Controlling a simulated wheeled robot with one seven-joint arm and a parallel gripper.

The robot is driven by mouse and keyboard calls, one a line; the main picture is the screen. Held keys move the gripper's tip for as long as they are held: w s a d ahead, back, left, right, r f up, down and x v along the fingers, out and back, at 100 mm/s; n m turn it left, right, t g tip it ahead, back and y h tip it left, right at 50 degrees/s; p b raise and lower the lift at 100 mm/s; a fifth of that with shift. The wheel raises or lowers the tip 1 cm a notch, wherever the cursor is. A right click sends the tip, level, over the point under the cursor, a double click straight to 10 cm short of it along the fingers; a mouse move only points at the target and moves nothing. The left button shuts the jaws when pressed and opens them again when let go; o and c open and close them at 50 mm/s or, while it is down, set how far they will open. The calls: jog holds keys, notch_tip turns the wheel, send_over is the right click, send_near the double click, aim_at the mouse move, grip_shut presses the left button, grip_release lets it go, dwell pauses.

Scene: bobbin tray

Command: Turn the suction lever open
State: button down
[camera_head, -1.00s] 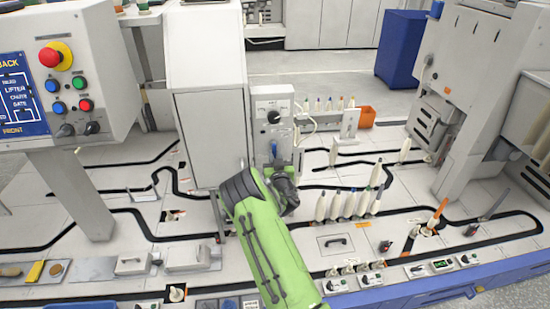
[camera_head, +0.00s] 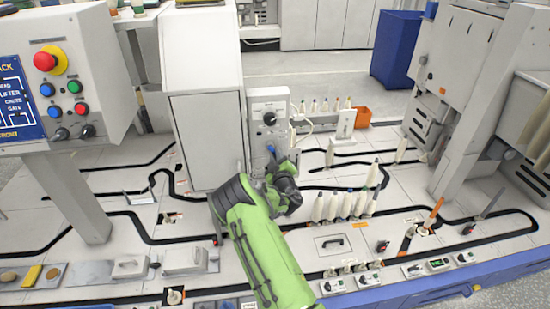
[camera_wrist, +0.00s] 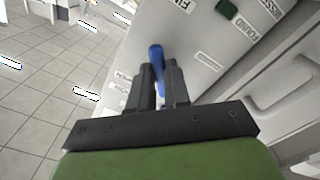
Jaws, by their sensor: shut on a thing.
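The suction lever has a blue handle (camera_wrist: 156,54) and stands out from a pale machine panel in the wrist view. In the head view a small blue part of it (camera_head: 270,149) shows on the front of the narrow grey box (camera_head: 258,128). My gripper (camera_wrist: 160,70) is shut on the lever, with one dark finger on each side of the handle. In the head view my gripper (camera_head: 273,162) is against the front of the box, and my wrist hides most of the contact.
A black knob (camera_head: 269,118) is on the box above the lever. White bobbins (camera_head: 345,204) stand in a row just right of my wrist. A tall grey cabinet (camera_head: 207,130) stands close on the left. An orange bin (camera_head: 363,117) is behind.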

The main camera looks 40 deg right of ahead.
jog(key=shift+s+d+r+n+p, duration=0.1)
jog(key=shift+r+n+p, duration=0.25)
jog(key=shift+n, duration=1.25)
jog(key=shift+s+d+r+n+p, duration=0.1)
jog(key=shift+r+n+p, duration=0.3)
jog(key=shift+n, duration=1.2)
jog(key=shift+d+r+n+p, duration=0.15)
jog(key=shift+n+p, duration=0.35)
jog(key=shift+n, duration=1.1)
jog(key=c, duration=1.1)
grip_release()
jog(key=shift+r, duration=0.1)
jog(key=b+v, duration=1)
jog(key=v, duration=0.5)
jog(key=shift+s+a+b, duration=0.2)
jog(key=shift+s+b, duration=0.15)
jog(key=shift+b, duration=0.05)
